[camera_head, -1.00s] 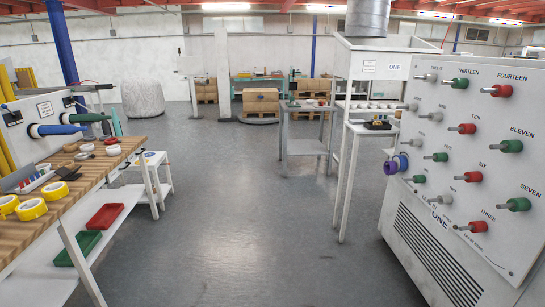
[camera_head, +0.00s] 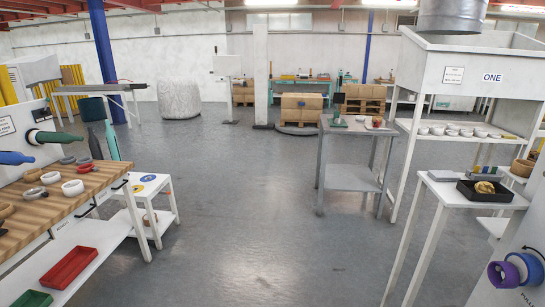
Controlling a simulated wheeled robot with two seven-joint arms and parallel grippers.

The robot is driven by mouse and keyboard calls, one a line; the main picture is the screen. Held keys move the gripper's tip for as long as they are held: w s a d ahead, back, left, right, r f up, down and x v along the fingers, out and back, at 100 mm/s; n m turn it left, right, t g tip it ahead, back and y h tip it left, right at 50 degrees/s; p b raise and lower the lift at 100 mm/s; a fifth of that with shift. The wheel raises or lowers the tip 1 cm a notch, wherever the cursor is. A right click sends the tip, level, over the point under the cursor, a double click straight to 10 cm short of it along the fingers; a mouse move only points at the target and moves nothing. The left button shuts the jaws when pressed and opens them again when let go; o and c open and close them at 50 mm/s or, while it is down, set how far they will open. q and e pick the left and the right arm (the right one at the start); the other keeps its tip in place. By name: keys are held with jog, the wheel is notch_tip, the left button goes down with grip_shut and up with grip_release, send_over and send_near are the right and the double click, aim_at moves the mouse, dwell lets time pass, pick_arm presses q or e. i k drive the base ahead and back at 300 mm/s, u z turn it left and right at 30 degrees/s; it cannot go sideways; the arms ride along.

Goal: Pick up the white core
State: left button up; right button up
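Two white ring-shaped pieces lie on the wooden bench top at the left: one white ring (camera_head: 72,187) near the bench's right edge, and another white ring (camera_head: 50,177) just behind it. I cannot tell for certain which is the white core. Several small white round pieces (camera_head: 452,131) also stand in a row on a shelf of the frame marked ONE at the right. Neither of my grippers is in view.
The wooden bench (camera_head: 95,179) is at the left, with a red tray (camera_head: 69,268) on its lower shelf. A low white stand (camera_head: 160,180) adjoins it. A grey table (camera_head: 350,130) and a white table (camera_head: 448,192) stand at the right. The floor between (camera_head: 255,220) is clear.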

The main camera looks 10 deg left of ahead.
aim_at(73, 188)
jog(key=u, duration=0.4)
jog(key=i, duration=1.35)
jog(key=u, duration=2)
jog(key=i, duration=1.05)
jog(key=u, duration=0.85)
